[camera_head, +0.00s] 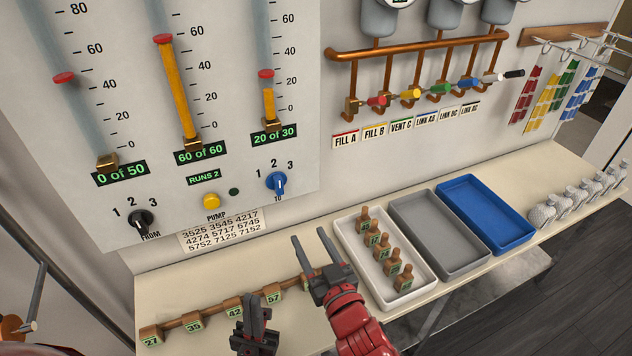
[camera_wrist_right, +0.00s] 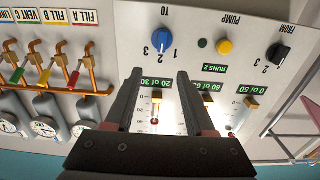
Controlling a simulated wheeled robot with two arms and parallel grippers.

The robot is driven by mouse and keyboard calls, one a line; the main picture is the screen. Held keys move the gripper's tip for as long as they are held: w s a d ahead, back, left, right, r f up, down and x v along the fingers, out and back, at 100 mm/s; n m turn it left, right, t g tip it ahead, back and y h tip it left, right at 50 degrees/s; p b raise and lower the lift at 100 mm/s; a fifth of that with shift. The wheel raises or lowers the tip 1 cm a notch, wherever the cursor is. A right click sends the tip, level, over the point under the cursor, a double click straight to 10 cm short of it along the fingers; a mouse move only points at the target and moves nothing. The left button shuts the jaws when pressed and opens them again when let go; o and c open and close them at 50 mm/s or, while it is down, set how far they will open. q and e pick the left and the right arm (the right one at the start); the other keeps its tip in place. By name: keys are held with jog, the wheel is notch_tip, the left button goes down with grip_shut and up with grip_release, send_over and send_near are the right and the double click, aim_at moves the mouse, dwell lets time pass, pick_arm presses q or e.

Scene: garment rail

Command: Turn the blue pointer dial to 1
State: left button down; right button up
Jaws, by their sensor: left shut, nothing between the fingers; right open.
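The blue pointer dial (camera_head: 277,183) is on the white panel, above the label TO, with 1, 2 and 3 around its upper side. The dial also shows upside down in the right wrist view (camera_wrist_right: 161,42). My right gripper (camera_head: 318,247) is open and empty, in front of the shelf, below and right of the dial, apart from it. My left gripper (camera_head: 260,304) is shut and empty, low over the shelf's front edge.
A black FROM dial (camera_head: 141,222) and yellow PUMP button (camera_head: 211,201) are left of the blue dial. Numbered wooden blocks on a rail (camera_head: 214,317) lie along the shelf. A white tray (camera_head: 345,237), a grey tray (camera_head: 432,235) and a blue tray (camera_head: 485,214) stand right.

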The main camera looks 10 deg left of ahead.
send_near(280, 187)
jog(key=x, duration=0.8)
jog(key=shift+w+a+r, duration=0.2)
jog(key=shift+w, duration=0.05)
jog(key=shift+w+a+f, duration=0.15)
jog(key=shift+w+a, duration=0.05)
jog(key=shift+w, duration=0.15)
grip_shut()
